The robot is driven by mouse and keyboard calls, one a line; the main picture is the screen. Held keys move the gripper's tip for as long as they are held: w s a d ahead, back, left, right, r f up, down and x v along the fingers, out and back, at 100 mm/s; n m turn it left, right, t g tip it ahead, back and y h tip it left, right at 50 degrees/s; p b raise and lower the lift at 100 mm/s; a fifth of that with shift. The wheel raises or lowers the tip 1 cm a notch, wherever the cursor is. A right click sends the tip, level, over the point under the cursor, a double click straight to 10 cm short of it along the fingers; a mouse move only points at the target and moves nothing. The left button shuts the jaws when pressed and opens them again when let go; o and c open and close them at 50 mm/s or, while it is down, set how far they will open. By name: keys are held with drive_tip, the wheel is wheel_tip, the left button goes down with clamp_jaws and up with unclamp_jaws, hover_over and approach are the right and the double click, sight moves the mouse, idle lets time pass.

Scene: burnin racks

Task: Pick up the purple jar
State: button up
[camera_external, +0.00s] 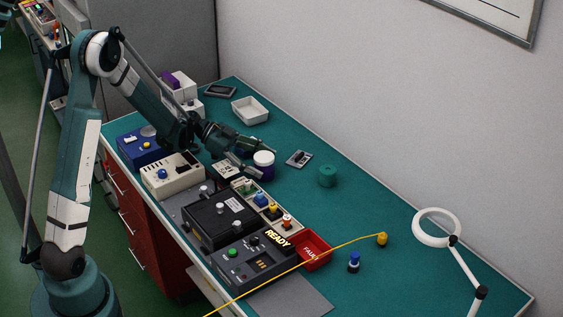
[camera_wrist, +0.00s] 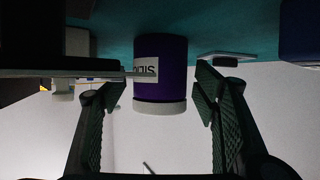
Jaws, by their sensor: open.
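The purple jar (camera_external: 264,172) has a white lid and stands upright on the green bench top. In the wrist view the jar (camera_wrist: 165,65) appears upside down, with a white label on its side and the lid toward the bottom of the picture. My gripper (camera_external: 257,158) is open and low over the bench, with its fingers pointing at the jar from the left. In the wrist view my gripper (camera_wrist: 160,82) has one finger on each side of the jar, with gaps. I cannot tell how far the jar sits between the fingertips.
Close to the gripper are a flat labelled card (camera_external: 226,168) and a cream box (camera_external: 172,172). A small grey plate (camera_external: 299,159) and green cylinder (camera_external: 327,176) lie to the right. A white tray (camera_external: 250,110) stands behind. The bench further right is mostly clear.

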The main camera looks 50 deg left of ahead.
drive_tip(key=shift+w+d+f, duration=0.15)
drive_tip(key=shift+w+d, duration=0.1)
drive_tip(key=shift+d, duration=0.15)
drive_tip(key=c, duration=1.1)
